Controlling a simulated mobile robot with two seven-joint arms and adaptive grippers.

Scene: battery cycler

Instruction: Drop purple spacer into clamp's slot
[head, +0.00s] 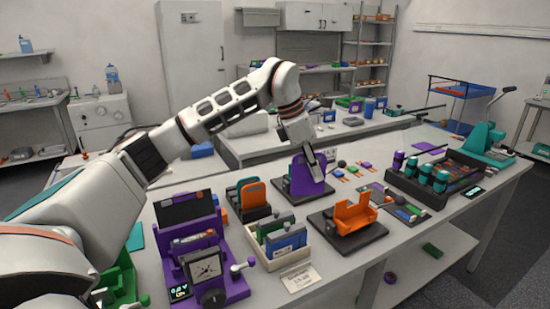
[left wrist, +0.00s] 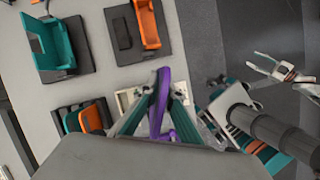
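My left gripper (head: 314,160) reaches over the middle of the table. In the left wrist view its fingers (left wrist: 157,98) are closed around the purple spacer (left wrist: 160,102), a thin plate seen edge-on. In the head view the purple spacer (head: 302,177) appears below the fingers, in front of a dark base. A teal clamp (left wrist: 48,45) on a dark base is in the left wrist view; the spacer seems to hide it in the head view. An orange clamp (head: 352,214) stands nearby and also shows in the left wrist view (left wrist: 147,25). My right gripper (left wrist: 272,66) has its fingers apart, away from these.
A rack with teal and orange plates (head: 249,193), a cream tray (head: 272,262) and a purple instrument (head: 205,270) stand at the near left. A black tray of cylinders (head: 430,190) and a teal press (head: 487,137) are on the right. Small parts lie between.

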